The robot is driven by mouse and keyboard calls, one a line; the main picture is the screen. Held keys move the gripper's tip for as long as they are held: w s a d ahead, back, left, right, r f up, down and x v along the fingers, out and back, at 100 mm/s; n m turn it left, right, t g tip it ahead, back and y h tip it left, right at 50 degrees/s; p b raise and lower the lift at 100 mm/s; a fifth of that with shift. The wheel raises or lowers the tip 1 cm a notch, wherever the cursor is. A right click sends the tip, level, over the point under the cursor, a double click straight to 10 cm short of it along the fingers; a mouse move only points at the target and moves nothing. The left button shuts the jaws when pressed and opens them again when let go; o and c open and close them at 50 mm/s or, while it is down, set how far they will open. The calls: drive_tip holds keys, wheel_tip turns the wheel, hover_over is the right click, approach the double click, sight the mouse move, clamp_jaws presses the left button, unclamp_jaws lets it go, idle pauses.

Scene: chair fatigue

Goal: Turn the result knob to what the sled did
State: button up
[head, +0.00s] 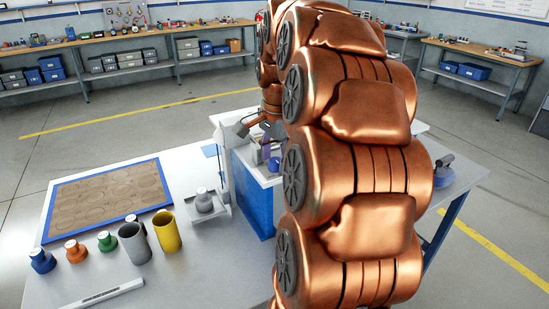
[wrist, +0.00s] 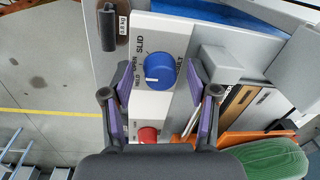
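The blue knob (wrist: 158,71) sits on a white panel (wrist: 185,40) in the wrist view. Its white mark is on the lower left side, pointing towards the label that seems to read HELD. The label SLID is above that, at the knob's upper left; other labels are hard to read. A red knob (wrist: 148,134) is lower on the panel, partly hidden by my gripper. My gripper (wrist: 160,76) is open, its purple-padded fingers on either side of the blue knob in the picture; I see no contact. My gripper also shows small in the head view (head: 266,151). I cannot make out the sled.
A dark handle piece (wrist: 113,28) with a kg tag is near the knob. A grey block (wrist: 222,66) stands right of it. In the head view, a board (head: 108,197), coloured weights (head: 76,250) and two cups (head: 167,231) stand on the white table. My arm hides much.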

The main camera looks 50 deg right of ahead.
clamp_jaws()
drive_tip(key=shift+b, duration=0.3)
drive_tip(key=m+b, duration=0.2)
drive_tip(key=m, duration=0.1)
drive_tip(key=shift+f, duration=0.15)
drive_tip(key=m+b, duration=0.1)
drive_tip(key=m, duration=0.2)
drive_tip(key=shift+w, duration=0.1)
drive_tip(key=shift+r+m, duration=0.2)
drive_tip(key=shift+m, duration=1.4)
drive_tip(key=shift+o, duration=0.5)
unclamp_jaws()
